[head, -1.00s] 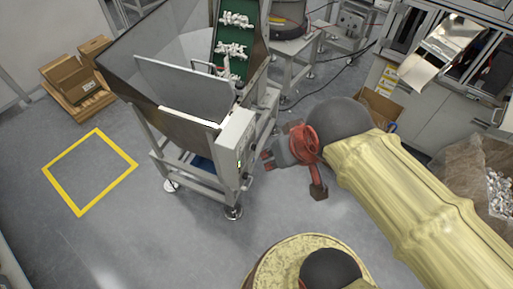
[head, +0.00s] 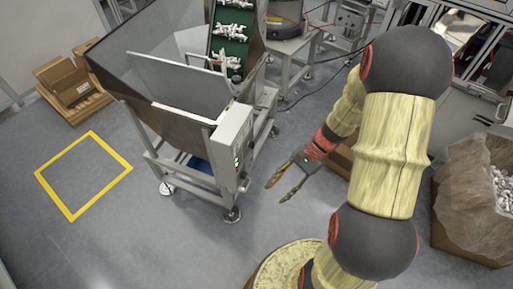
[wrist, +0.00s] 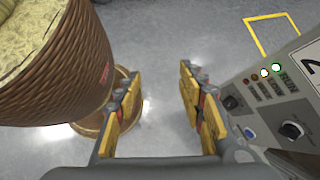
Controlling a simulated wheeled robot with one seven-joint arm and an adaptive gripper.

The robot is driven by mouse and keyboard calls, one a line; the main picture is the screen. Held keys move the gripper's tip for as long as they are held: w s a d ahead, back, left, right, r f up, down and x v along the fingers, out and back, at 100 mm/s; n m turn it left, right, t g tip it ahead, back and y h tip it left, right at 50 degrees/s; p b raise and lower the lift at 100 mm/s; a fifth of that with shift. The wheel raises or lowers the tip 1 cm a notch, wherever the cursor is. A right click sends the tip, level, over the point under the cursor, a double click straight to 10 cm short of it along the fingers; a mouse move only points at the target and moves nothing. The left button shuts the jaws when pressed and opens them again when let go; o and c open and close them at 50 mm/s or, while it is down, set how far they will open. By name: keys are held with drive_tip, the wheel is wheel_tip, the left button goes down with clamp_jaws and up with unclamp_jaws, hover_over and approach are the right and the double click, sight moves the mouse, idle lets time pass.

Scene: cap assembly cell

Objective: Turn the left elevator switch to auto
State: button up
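The elevator's grey control box (head: 234,146) is on the front corner of the metal hopper, left of my gripper (head: 276,193) in the head view. In the wrist view its panel (wrist: 270,110) fills the right side. It carries a dark knob (wrist: 232,102), a smaller knob (wrist: 248,132), a larger knob (wrist: 291,130) on a light plate, and lit lamps (wrist: 271,70) near the word RUN. I cannot read any knob's setting. My gripper, also in the wrist view (wrist: 160,108), is open and empty, apart from the knobs, its right finger nearest the panel.
The hopper (head: 170,85) and green conveyor (head: 232,38) stand behind the box. A cardboard box (head: 470,220) of parts is at right. A yellow floor square (head: 100,150) is at left. Open floor lies in front of the hopper.

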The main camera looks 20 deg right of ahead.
drive_tip(key=w+f+m+t+y+b, duration=0.1)
drive_tip(key=w+f+m+t+y, duration=0.35)
drive_tip(key=f+m, duration=0.35)
drive_tip(key=m+t, duration=1)
drive_tip(key=m, duration=0.4)
approach(251, 144)
drive_tip(key=b+x, duration=0.2)
drive_tip(key=x, duration=0.6)
drive_tip(key=shift+w+d+f+h, duration=0.35)
drive_tip(key=shift+f, duration=0.05)
drive_tip(key=shift+c, duration=0.5)
clamp_jaws()
